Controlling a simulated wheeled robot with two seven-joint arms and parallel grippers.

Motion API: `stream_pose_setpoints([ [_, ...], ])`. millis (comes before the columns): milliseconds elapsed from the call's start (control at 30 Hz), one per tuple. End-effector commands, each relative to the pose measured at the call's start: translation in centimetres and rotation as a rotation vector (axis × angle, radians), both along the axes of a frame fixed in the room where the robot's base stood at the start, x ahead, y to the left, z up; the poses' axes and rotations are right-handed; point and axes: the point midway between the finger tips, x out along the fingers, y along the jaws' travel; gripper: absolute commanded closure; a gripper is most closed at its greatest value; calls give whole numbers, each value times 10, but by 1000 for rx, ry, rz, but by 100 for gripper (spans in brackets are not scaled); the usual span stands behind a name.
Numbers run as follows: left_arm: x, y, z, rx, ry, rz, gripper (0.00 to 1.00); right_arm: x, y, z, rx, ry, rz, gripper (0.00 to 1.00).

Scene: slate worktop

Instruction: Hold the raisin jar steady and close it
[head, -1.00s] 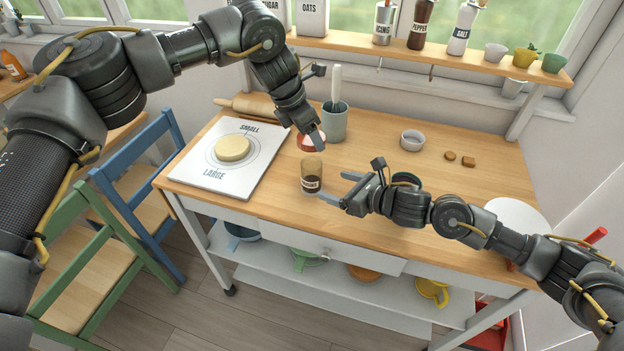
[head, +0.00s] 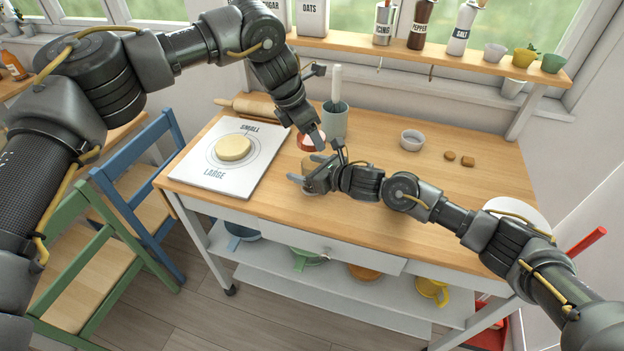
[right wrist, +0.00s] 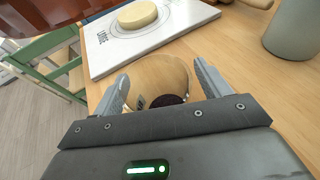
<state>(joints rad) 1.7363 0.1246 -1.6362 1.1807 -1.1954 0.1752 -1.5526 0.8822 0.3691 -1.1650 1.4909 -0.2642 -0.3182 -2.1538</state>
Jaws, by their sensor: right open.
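The raisin jar (head: 308,163) is a clear, open-topped jar with dark contents, upright near the worktop's front edge. My right gripper (head: 306,184) is open around it; in the right wrist view the jar (right wrist: 160,78) stands between the spread fingers (right wrist: 162,88). In the head view the gripper covers the jar's lower part. A red-rimmed lid with a pale middle (head: 304,142) shows just behind the jar, at the fingertips of my left gripper (head: 317,140). Whether those fingers grip the lid is unclear.
A white board (head: 205,178) with a pale round piece (head: 233,148) lies left of the jar. A grey-green cup (head: 334,122) with a pale-handled tool stands behind it. A small bowl (head: 412,139) is further right.

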Motion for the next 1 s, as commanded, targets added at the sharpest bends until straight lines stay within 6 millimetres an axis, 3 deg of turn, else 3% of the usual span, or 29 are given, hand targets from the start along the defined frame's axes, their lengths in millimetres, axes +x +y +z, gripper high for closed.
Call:
stream_pose_setpoints([
  [67,0,0,0,0,0,0,61,0,0,0,0,0,0,24],
  [600,0,0,0,0,0,0,61,0,0,0,0,0,0,91],
  [767,0,0,-7,-2,2,0,61,0,0,0,0,0,0,91],
  [1000,0,-1,-41,-12,-5,1,61,0,0,0,0,0,0,91],
])
